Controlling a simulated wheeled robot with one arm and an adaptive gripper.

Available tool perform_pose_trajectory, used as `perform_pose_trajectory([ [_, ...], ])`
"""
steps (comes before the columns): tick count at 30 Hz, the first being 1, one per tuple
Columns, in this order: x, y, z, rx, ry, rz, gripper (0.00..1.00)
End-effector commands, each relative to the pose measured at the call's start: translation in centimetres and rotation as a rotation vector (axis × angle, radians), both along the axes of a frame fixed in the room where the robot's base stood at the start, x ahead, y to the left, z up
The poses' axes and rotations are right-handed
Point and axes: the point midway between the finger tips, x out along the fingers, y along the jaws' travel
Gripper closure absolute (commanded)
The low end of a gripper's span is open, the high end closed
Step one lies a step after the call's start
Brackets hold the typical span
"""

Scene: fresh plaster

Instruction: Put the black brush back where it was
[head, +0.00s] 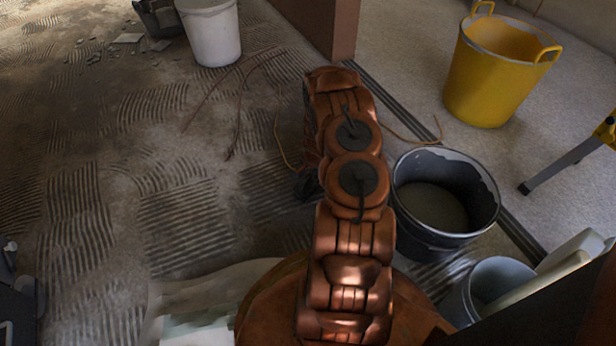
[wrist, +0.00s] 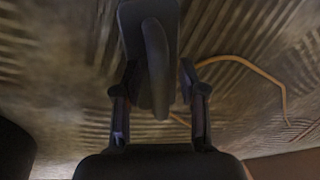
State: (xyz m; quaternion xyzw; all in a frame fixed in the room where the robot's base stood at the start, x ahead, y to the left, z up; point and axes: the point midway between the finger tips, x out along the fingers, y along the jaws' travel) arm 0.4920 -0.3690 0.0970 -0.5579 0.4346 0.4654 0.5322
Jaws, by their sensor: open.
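A dark object with a flat base and a long rounded handle, seemingly the black brush (wrist: 158,62), shows in the wrist view at the top centre. My gripper (wrist: 159,82) is open, with one finger on each side of the handle. I cannot tell whether either finger touches it, or whether the brush rests on the floor. In the head view my arm hides most of this spot. Only a dark shape shows left of my arm, and I cannot tell whether it is brush or gripper.
Ridged floor lies open on the left. A black bucket (head: 483,205) stands close right of my arm, with a smaller grey bucket (head: 503,277) nearer. A yellow tub (head: 475,95) and a white bucket (head: 213,40) stand farther back. A cable (wrist: 262,72) lies on the floor.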

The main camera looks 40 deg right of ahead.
Motion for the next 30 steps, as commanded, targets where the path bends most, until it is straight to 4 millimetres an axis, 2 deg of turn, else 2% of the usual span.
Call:
perform_pose_trajectory([
  [4, 0.0, 0.0, 0.2, -0.001, 0.0, 0.0, 0.58],
  [8, -0.2, -0.1, 1.7, -0.002, -0.001, 0.0, 0.58],
  [21, -1.7, -0.1, 9.6, 0.0, -0.001, 0.0, 0.58],
  [27, -2.0, -0.1, 11.9, -0.001, -0.002, 0.003, 0.58],
  [30, -1.8, 0.5, 13.1, 0.001, -0.003, 0.025, 0.58],
])
